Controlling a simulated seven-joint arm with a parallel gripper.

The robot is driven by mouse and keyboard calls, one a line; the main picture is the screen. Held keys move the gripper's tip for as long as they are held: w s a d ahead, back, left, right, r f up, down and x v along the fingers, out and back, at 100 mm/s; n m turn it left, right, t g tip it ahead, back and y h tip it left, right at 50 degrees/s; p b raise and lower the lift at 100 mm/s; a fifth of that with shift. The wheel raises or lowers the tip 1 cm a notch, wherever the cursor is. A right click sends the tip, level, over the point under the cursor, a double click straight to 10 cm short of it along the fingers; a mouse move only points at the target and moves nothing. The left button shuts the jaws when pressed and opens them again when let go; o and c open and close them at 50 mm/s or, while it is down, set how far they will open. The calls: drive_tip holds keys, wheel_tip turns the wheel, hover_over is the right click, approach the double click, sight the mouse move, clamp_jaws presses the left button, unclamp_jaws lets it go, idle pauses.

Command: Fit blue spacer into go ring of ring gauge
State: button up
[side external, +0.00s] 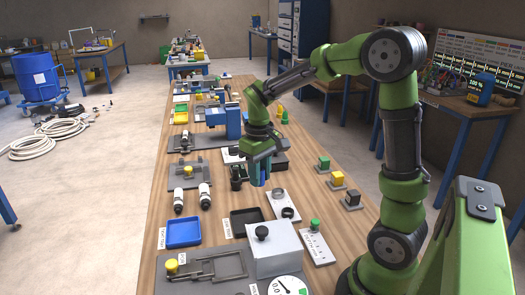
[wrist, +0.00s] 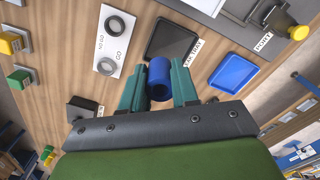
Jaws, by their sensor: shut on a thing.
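The blue spacer (wrist: 160,80), a short hollow cylinder, is between the two teal fingers of my gripper (wrist: 158,88) in the wrist view. My gripper is shut on it, and its open end shows. In the side view my gripper (side external: 259,180) is above the table, behind the ring gauge. The ring gauge (side external: 274,204) is a pale plate with two dark rings. The wrist view shows the ring gauge (wrist: 110,45) up and left of the spacer, apart from it.
A black tray (side external: 236,231) and a blue tray (side external: 184,233) lie left of the gauge. A grey box with a black knob (side external: 277,249) stands in front of it. A plate with a green knob (side external: 316,243) and several coloured blocks (side external: 338,180) are to the right.

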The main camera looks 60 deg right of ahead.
drive_tip(key=w+a+r+n, duration=0.2)
drive_tip(key=w+a+r, duration=0.1)
drive_tip(key=a, duration=0.5)
drive_tip(key=m, duration=0.1)
hover_over(238, 206)
wheel_tip(238, 206, down, 8)
drive_tip(key=shift+f, duration=0.15)
drive_tip(key=shift+f, duration=0.1)
wheel_tip(238, 206, down, 9)
drive_tip(key=shift+f, duration=0.2)
drive_tip(key=shift+f, duration=0.1)
drive_tip(key=shift+f, duration=0.15)
drive_tip(key=o, duration=1)
